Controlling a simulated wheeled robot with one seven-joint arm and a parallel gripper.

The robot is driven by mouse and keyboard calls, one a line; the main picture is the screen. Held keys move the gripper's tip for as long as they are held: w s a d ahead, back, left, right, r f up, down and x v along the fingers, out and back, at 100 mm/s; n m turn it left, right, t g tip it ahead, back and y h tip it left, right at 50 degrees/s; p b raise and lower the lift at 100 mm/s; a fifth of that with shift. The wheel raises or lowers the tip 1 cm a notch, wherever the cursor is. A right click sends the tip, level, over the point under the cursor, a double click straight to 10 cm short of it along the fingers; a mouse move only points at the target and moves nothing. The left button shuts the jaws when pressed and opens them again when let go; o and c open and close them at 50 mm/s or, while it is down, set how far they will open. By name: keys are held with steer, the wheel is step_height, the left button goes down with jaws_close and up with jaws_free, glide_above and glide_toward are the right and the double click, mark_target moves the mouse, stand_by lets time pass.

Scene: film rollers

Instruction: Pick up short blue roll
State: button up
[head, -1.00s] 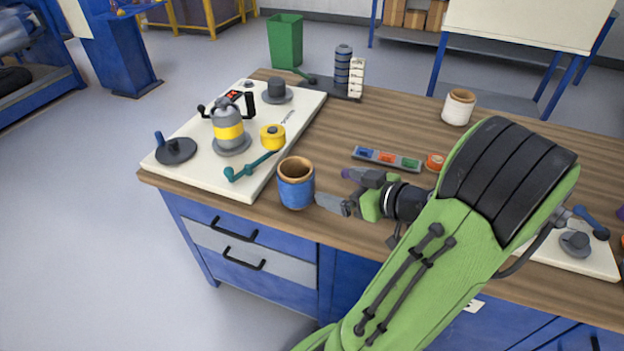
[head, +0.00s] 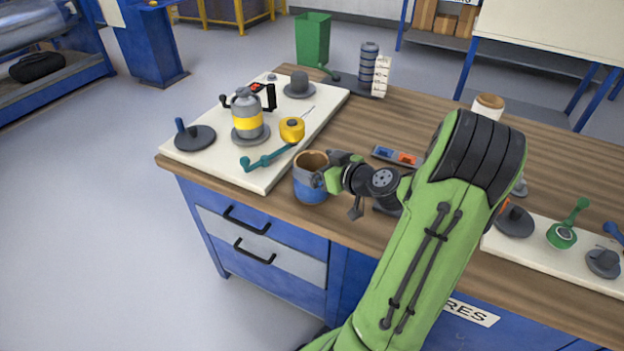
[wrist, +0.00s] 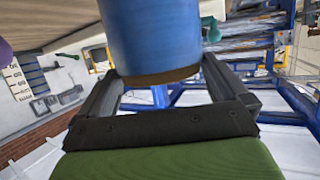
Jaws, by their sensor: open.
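The short blue roll (head: 311,188) stands upright on the wooden bench, near its front edge, just right of the white board. It has a blue wrap and a tan, hollow top. My gripper (head: 320,181) is at the roll's right side in the head view, partly in front of it. In the wrist view, the blue roll (wrist: 152,38) fills the upper middle, and my open gripper (wrist: 160,88) has a finger on each side of it. Whether the fingers touch the roll cannot be told.
The white board (head: 262,178) left of the roll carries a grey and yellow canister (head: 247,115), a yellow roll (head: 292,130) and a teal handle (head: 268,160). A tray of coloured pieces (head: 397,156) lies behind my wrist. A white roll (head: 488,107) stands farther back.

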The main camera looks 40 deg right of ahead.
steer(key=shift+w, duration=0.2)
steer(key=shift+s, duration=0.1)
steer(key=shift+c, duration=0.5)
steer(key=c, duration=1.1)
